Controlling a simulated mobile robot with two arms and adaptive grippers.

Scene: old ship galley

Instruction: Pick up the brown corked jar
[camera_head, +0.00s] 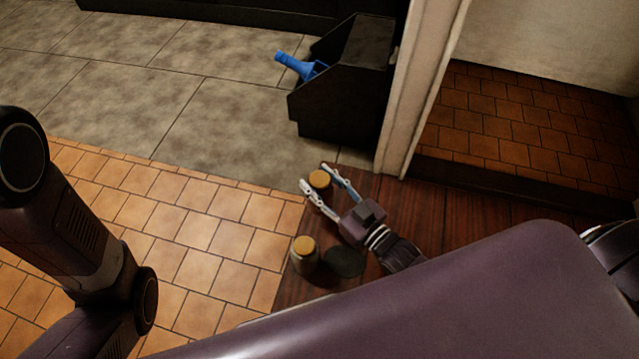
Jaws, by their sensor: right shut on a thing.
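A corked jar (319,180) with a round tan-brown cork top stands at the far left corner of the dark wooden surface. My right gripper (321,183) is shut on it, one finger on each side. Its body below the cork is mostly hidden from above. A second corked jar (305,260), greyish-olive with a tan top, stands nearer me on the same surface, apart from the gripper. My left arm shows at the left edge, but its gripper is out of view.
The wooden surface (470,205) has a dark round item (345,262) beside the second jar. A pale post (420,85) rises behind it. A black bin (345,95) with a blue object (300,66) stands beyond on the floor. Tiled floor lies left.

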